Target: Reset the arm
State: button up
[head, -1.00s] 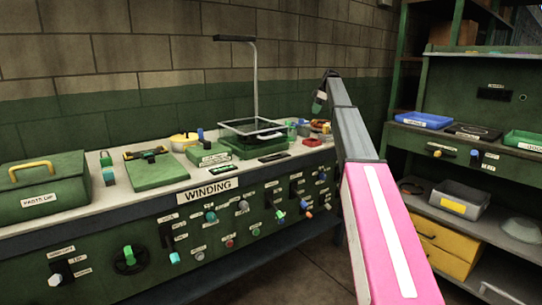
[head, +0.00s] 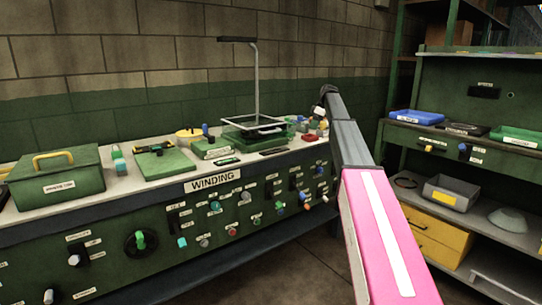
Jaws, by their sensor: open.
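My arm (head: 352,145) reaches up from the lower right, with a pink link nearest and dark grey links beyond. My gripper (head: 319,109) is at its far end, small and partly hidden by the arm, by the right end of the bench. It is open; I see nothing held in it. The green winding bench (head: 105,217) runs along the wall on the left.
The bench top holds a green box (head: 57,178) with a yellow handle, a green board (head: 164,164), and a lamp stand (head: 257,85). A shelf unit on the right carries a blue tray (head: 417,117), a grey bin (head: 450,192) and yellow drawers (head: 436,237). Floor shows between them.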

jog(key=s+a+f+m+h, duration=0.25)
jog(key=s+f+m, duration=0.45)
jog(key=s+f, duration=1.9)
jog(key=s+f+m, duration=0.2)
jog(key=s+f, duration=0.3)
jog(key=s, duration=0.4)
jog(key=s+f+m+h, duration=0.1)
jog(key=s+f+m, duration=0.2)
jog(key=s, duration=0.6)
jog(key=s+a+f+m, duration=0.1)
jog(key=s+f+m, duration=0.1)
jog(key=s+f, duration=0.6)
jog(key=shift+s+m+g+h, duration=0.3)
jog(key=shift+s+h, duration=0.05)
jog(key=shift+s, duration=0.15)
jog(key=shift+f, duration=0.1)
